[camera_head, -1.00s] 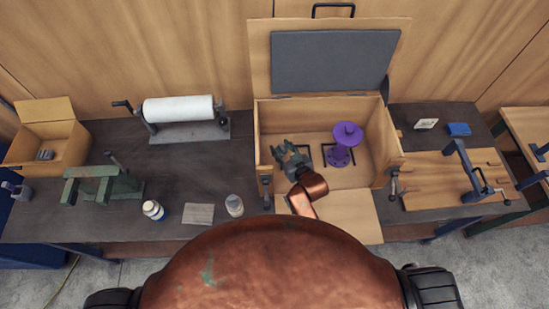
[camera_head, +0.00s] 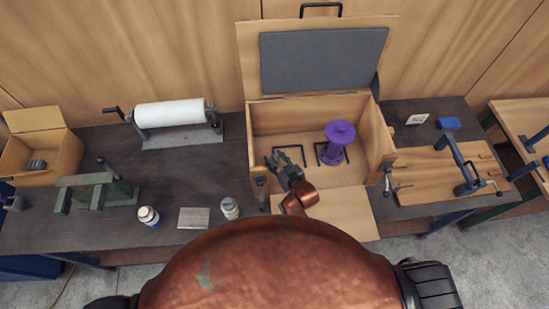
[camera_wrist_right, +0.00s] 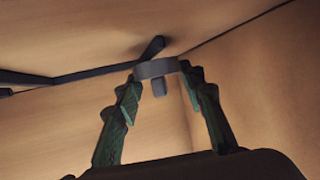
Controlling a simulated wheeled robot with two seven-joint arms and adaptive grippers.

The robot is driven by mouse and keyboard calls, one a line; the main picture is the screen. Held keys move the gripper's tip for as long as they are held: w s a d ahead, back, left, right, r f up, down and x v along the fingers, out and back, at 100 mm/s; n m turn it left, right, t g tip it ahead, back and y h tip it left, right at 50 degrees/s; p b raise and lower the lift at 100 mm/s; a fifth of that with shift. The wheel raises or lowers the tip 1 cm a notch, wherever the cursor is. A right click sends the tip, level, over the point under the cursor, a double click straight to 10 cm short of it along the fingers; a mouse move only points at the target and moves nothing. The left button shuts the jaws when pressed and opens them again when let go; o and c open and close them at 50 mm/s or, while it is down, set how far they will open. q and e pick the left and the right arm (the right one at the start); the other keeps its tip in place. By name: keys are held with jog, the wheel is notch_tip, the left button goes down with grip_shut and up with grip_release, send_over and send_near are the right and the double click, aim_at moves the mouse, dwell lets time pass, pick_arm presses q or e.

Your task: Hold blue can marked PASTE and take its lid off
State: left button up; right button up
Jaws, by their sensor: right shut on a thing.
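A small jar (camera_head: 148,216) with a blue band and pale top stands upright on the dark bench; its marking is too small to read. A second small jar (camera_head: 230,208) with a grey-white top stands to its right. My right gripper (camera_head: 277,160) is inside the open wooden box, apart from both jars. In the right wrist view its green fingers (camera_wrist_right: 158,76) are shut on a short grey round piece (camera_wrist_right: 157,69); I cannot tell what it is. My left gripper is not in view.
The wooden box (camera_head: 377,172) holds a purple flanged spool (camera_head: 335,148) and black brackets (camera_head: 290,148). A grey plate (camera_head: 194,218) lies between the jars. A green vise (camera_head: 97,190), white roll (camera_head: 170,114) and cardboard box (camera_head: 65,160) are at left. The dark bench centre is clear.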

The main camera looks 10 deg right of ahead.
jog(key=shift+s+f, duration=0.2)
jog(key=shift+f, duration=0.3)
jog(key=o, duration=1.3)
jog(key=shift+s+f, duration=0.15)
jog(key=shift+f, duration=0.1)
jog(key=shift+r, duration=0.6)
jog(key=v, duration=1)
jog(key=shift+s+d+r, duration=0.15)
jog(key=shift+d+r, duration=0.1)
jog(key=shift+r, duration=0.2)
jog(key=shift+s+d+r, duration=0.15)
jog(key=shift+s+r, duration=0.1)
jog(key=shift+s, duration=0.15)
